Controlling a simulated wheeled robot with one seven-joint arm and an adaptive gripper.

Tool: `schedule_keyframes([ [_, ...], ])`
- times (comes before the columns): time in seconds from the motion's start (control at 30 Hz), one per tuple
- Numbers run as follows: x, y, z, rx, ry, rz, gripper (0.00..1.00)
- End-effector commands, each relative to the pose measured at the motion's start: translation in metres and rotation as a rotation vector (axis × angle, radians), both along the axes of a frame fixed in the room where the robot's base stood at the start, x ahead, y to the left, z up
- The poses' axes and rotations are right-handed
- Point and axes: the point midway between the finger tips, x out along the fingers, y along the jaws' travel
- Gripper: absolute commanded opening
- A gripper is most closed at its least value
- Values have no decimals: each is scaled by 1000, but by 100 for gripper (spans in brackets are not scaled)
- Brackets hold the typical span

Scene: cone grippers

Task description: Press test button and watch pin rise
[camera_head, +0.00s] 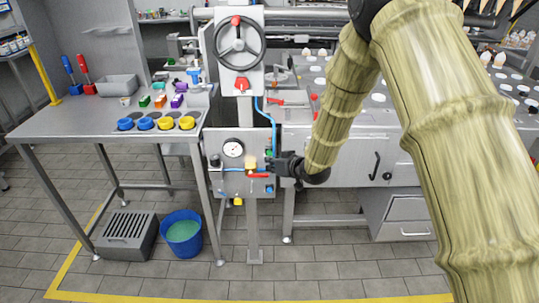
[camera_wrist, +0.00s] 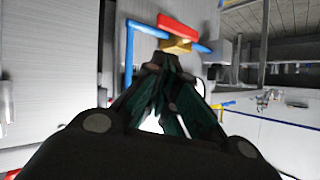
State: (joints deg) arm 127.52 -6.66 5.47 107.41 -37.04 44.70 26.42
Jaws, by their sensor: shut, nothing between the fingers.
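The grey panel (camera_head: 229,183) on the post carries a round white gauge (camera_head: 233,149), a black knob (camera_head: 215,161), a brass-coloured piece and a red lever (camera_head: 258,176). Small green and blue parts show near its right edge. I cannot tell which part is the test button, and I cannot make out a pin. My gripper (camera_head: 274,166) is at the panel's right edge, its fingers shut and empty, partly covering that edge. In the wrist view my gripper (camera_wrist: 160,66) points toward a red handle (camera_wrist: 178,26) on a brass valve with blue pipes. Contact cannot be told.
A handwheel (camera_head: 239,41) stands above the panel on the post. The left table (camera_head: 65,123) holds blue and yellow rings, coloured blocks and a grey bin. A blue bucket (camera_head: 182,246) and a slatted box (camera_head: 127,258) are on the floor. A drawered bench stands behind my arm.

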Motion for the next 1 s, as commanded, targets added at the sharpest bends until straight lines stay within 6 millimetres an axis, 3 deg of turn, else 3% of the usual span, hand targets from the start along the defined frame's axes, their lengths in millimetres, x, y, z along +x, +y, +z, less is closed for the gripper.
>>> schedule_keyframes([
  [1.0,8,0,0,0,0,0,0],
])
